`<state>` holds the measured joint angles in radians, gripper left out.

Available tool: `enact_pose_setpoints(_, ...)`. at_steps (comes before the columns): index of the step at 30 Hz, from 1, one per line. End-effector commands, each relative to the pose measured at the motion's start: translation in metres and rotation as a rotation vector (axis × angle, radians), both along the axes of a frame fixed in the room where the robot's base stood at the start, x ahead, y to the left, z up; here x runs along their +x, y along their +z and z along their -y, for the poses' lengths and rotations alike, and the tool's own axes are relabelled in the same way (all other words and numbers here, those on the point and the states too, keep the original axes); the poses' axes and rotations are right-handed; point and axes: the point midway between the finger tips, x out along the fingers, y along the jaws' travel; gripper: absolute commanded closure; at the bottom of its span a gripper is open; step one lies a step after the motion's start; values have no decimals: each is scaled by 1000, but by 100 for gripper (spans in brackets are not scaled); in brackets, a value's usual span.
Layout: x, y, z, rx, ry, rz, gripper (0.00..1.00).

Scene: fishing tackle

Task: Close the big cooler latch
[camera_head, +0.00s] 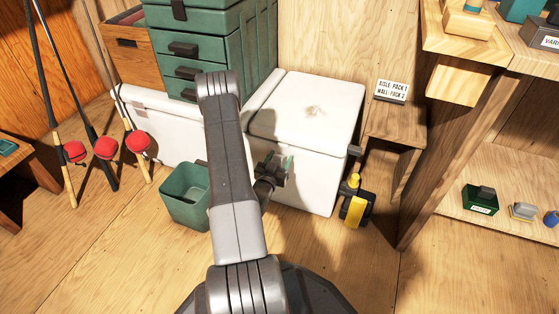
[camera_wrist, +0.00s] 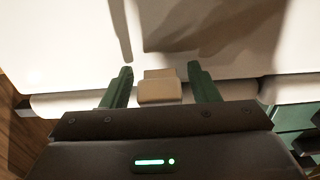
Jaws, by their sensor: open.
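The big white cooler (camera_head: 318,105) stands right of center in the head view, and its lid appears down. In the wrist view, a beige latch (camera_wrist: 159,92) sits at the edge of the white cooler surface (camera_wrist: 220,45). My gripper (camera_wrist: 160,78) is open, with one green finger on each side of the latch and visible gaps between. In the head view my gripper (camera_head: 274,170) is close to the cooler's front, partly behind my arm. The latch does not show clearly there, and I cannot tell whether it is fastened.
A green bin (camera_head: 184,200) stands on the floor left of my arm. A green drawer box (camera_head: 200,45) rests on another white box (camera_head: 165,125). A yellow and black object (camera_head: 354,205) stands right of the cooler, near wooden shelving (camera_head: 420,165). Fishing rods (camera_head: 104,148) lean left.

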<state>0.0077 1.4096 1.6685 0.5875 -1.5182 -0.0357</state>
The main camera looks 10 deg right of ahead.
Motion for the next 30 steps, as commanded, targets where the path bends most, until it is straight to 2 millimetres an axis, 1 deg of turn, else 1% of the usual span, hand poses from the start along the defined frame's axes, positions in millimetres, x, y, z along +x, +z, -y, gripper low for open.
enact_pose_setpoints(2, 0, 0, 0, 0, 0, 0, 45)
enact_pose_setpoints(3, 0, 0, 0, 0, 0, 0, 49)
enact_pose_setpoints(5, 0, 0, 0, 0, 0, 0, 61)
enact_pose_setpoints(9, 0, 0, 0, 0, 0, 0, 89)
enact_pose_setpoints(10, 0, 0, 0, 0, 0, 0, 90)
enact_pose_setpoints(20, 0, 4, 0, 27, 0, -38, 90)
enact_pose_setpoints(26, 0, 10, 0, 92, 0, -133, 90)
enact_pose_setpoints(30, 1, 14, 0, 159, 0, -232, 90)
